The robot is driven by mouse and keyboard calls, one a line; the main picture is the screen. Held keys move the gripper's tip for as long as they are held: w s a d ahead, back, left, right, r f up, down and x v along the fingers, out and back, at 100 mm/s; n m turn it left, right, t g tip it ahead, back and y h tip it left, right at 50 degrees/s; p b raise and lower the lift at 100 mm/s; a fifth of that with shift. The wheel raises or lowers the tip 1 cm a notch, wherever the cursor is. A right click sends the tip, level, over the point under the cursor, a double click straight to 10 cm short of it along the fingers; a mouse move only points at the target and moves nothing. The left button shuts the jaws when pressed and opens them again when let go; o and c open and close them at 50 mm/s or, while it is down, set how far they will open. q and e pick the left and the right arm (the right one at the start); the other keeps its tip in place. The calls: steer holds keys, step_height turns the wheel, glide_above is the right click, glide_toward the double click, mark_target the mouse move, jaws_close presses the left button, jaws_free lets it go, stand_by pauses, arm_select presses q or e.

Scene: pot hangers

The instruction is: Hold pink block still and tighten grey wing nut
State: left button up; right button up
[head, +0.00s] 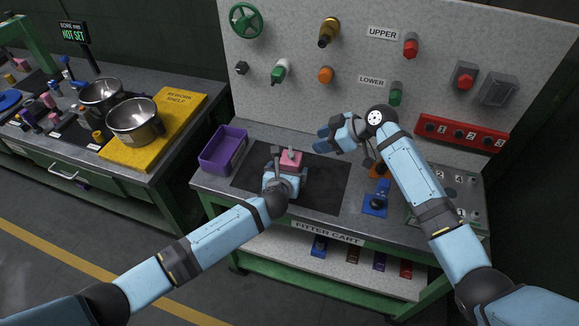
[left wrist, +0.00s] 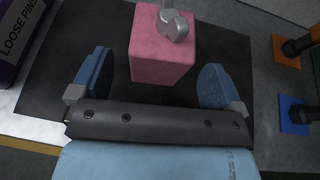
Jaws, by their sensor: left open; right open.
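The pink block (head: 291,160) stands on the black mat of the fitter cart. The grey wing nut (head: 291,153) sits on top of it. In the left wrist view the pink block (left wrist: 160,60) is between and just beyond the open fingers of my left gripper (left wrist: 158,85), with a gap on each side, and the wing nut (left wrist: 174,22) shows at the top edge. In the head view my left gripper (head: 285,178) is at the block's near side and hides its lower part. My right gripper (head: 338,138) is open and empty, above the mat to the right of the block.
A purple bin (head: 222,149) stands left of the black mat (head: 325,185). Blue (head: 376,200) and orange trays with dark fittings stand to the right. The upright panel behind carries valves, knobs and a red numbered strip (head: 460,132). Bare mat lies right of the block.

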mark_target(288, 169)
arm_select(q)
steer(key=shift+x, duration=1.6)
steer(key=c, duration=1.4)
